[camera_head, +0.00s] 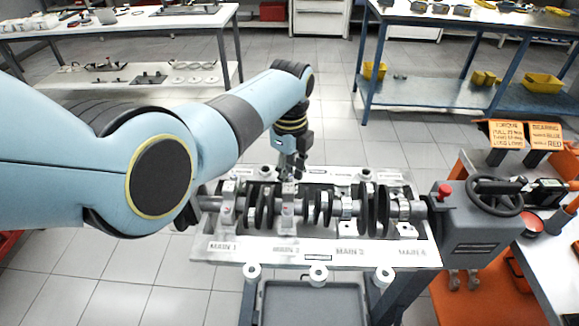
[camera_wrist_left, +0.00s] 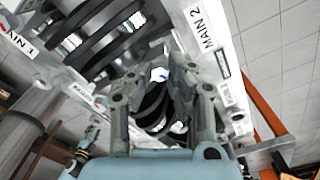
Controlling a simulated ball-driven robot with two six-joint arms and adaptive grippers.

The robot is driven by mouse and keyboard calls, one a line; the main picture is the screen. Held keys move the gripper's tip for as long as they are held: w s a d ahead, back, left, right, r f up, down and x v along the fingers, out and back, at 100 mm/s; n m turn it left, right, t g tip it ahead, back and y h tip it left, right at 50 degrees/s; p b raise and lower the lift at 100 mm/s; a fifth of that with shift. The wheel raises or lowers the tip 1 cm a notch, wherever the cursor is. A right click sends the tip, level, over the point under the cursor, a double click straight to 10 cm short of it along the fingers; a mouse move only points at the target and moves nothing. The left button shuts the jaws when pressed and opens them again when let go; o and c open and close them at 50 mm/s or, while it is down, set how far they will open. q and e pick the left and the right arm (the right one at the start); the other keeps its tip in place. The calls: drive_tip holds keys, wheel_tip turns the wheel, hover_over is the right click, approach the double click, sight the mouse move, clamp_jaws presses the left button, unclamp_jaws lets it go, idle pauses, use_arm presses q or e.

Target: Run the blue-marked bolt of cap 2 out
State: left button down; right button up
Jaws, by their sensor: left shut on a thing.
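My left gripper (camera_head: 291,172) reaches down from above over cap 2 (camera_head: 287,208), behind the MAIN 2 label (camera_head: 285,249) on the engine stand. In the left wrist view, the gripper's two fingers (camera_wrist_left: 158,76) close around the head of the blue-marked bolt (camera_wrist_left: 157,74), which shows white with a small blue mark. The fingers hide the bolt's sides, and I cannot tell how far its shank is out of the cap. My right gripper is in neither view.
The crankshaft (camera_head: 320,207) runs along the pale engine stand (camera_head: 230,253), with other caps on both sides of cap 2. A grey unit with a handwheel (camera_head: 495,192) stands at the right end. An empty tray (camera_head: 310,298) is below the stand.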

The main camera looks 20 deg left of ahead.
use_arm(q)
drive_tip(key=shift+n, duration=0.3)
drive_tip(key=c, duration=1.3)
unclamp_jaws()
drive_tip(key=shift+o, duration=0.2)
